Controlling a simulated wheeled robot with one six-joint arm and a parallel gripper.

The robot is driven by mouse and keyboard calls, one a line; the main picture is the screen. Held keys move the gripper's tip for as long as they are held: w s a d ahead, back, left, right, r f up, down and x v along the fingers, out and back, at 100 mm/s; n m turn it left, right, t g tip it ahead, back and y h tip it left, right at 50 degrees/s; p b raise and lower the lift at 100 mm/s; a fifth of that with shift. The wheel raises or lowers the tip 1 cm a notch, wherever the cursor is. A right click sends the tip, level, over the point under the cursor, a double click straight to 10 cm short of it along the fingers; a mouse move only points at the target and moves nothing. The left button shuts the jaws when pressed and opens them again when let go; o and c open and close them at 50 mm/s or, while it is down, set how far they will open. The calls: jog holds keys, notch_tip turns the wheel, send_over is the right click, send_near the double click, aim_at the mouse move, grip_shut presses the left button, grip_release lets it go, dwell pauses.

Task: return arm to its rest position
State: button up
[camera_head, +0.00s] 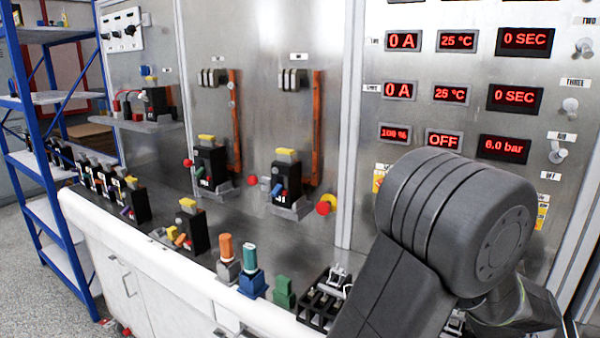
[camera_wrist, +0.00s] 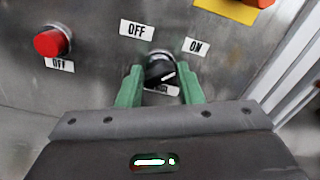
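My gripper (camera_wrist: 162,78) shows in the wrist view with two green fingers apart. A black rotary knob (camera_wrist: 159,68) with a white mark lies between the fingertips, with a small gap seeming to show on each side. The knob sits on a grey metal panel between an OFF label (camera_wrist: 136,30) and an ON label (camera_wrist: 196,47). The white mark points toward the right. In the head view my dark grey arm fills the lower right, and its fingers and the knob cannot be made out there.
A red button (camera_wrist: 51,42) with its own OFF label is left of the knob. In the head view, red displays (camera_head: 443,140) line the panel behind my arm. Breakers (camera_head: 287,180) and coloured tools (camera_head: 250,270) stand on the bench. A blue shelf (camera_head: 45,200) is far left.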

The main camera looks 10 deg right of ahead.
jog(key=shift+n+p, duration=1.05)
jog(key=shift+n, duration=1.15)
